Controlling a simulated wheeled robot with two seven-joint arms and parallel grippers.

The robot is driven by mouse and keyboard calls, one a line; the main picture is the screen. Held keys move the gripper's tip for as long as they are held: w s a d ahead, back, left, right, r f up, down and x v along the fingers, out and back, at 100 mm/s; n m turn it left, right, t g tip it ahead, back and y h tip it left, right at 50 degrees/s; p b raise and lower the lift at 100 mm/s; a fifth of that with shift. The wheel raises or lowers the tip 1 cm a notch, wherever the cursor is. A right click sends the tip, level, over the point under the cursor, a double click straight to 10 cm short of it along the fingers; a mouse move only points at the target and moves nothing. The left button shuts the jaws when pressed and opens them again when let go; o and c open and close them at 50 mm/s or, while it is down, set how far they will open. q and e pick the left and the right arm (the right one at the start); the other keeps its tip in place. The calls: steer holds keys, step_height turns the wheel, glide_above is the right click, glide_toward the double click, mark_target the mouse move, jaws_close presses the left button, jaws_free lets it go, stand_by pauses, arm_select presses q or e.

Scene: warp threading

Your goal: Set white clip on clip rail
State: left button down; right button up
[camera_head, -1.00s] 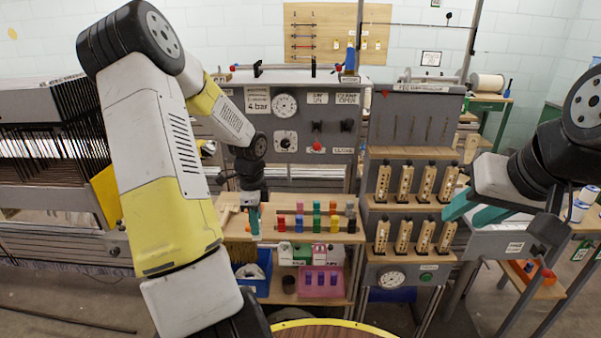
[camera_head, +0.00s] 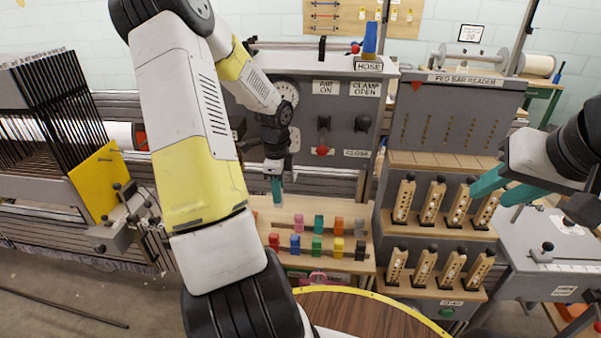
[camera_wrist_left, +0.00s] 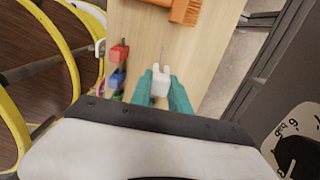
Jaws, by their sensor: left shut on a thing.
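My left gripper (camera_head: 276,190) is shut on the white clip (camera_wrist_left: 160,86), which sits between its teal fingertips in the left wrist view. The clip is hardly distinguishable in the head view. The gripper is over the left part of the wooden shelf (camera_head: 262,225), beside the coloured clips. Coloured clips stand in two rows, including a pink clip (camera_head: 298,222) behind and a red clip (camera_head: 273,241) in front. My right gripper (camera_head: 503,186) is open and empty at the right.
In the left wrist view a red clip (camera_wrist_left: 119,53) and a blue clip (camera_wrist_left: 117,78) stand left of the fingers. An orange-brown brush-like thing (camera_wrist_left: 186,11) lies farther up the board. A grey panel (camera_head: 330,110) rises behind the shelf. A round table (camera_head: 365,310) is in front.

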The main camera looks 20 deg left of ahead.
arm_select(q)
steer(key=shift+f, duration=3.65)
steer(key=shift+f, duration=1.05)
steer(key=c, duration=1.1)
jaws_free()
steer(key=shift+c, duration=0.2)
